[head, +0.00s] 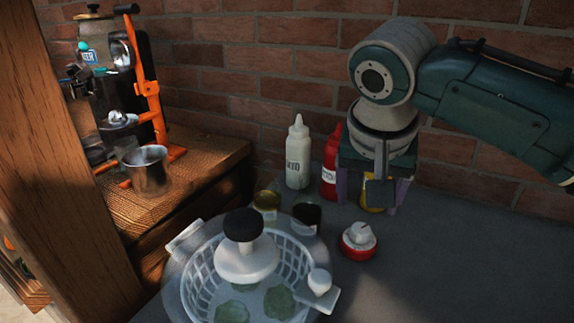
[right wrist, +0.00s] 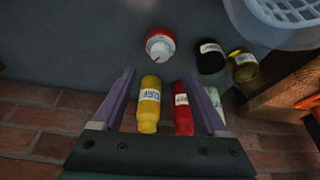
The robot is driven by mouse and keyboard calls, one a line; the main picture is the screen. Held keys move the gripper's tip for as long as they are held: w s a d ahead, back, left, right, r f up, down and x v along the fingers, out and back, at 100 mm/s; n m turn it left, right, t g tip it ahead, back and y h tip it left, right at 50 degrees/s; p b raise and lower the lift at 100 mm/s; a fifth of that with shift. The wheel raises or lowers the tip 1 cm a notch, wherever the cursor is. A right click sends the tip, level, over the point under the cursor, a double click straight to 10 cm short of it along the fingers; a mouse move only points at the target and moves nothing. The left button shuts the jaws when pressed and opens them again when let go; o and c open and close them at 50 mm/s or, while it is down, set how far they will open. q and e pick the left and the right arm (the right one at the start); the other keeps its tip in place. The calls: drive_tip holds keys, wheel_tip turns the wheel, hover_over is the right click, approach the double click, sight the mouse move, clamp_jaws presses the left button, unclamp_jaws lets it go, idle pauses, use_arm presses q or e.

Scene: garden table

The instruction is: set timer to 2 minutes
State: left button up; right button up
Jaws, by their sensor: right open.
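The timer (head: 358,241) has a red base and a white dial knob on top. It stands upright on the grey tabletop, right of the salad spinner. In the right wrist view the timer (right wrist: 160,45) lies ahead of the fingers, near the top middle. My right gripper (head: 372,205) is in the air behind the timer and apart from it. In the right wrist view its purple fingers (right wrist: 160,92) are spread, with the yellow and red bottles showing between and beneath them. The dial's marks are too small to read. My left gripper is not in view.
A salad spinner (head: 180,288) stands left of the timer. A white bottle (head: 298,155), red bottle (head: 331,165), yellow bottle (right wrist: 149,105) and two small jars (head: 267,200) (head: 307,214) stand by the brick wall. A metal cup (head: 147,172) is on the wooden shelf. Tabletop right of the timer is clear.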

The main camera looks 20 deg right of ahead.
sight(362, 228)
drive_tip(key=d+n+y+b, duration=0.5)
drive_tip(key=n+b, duration=0.9)
drive_tip(key=b, duration=0.2)
drive_tip(key=b+x, duration=0.1)
drive_tip(key=x, duration=0.8)
drive_tip(key=shift+w+f, duration=0.15)
drive_tip(key=shift+f, duration=0.15)
drive_tip(key=shift+r, duration=0.1)
clamp_jaws()
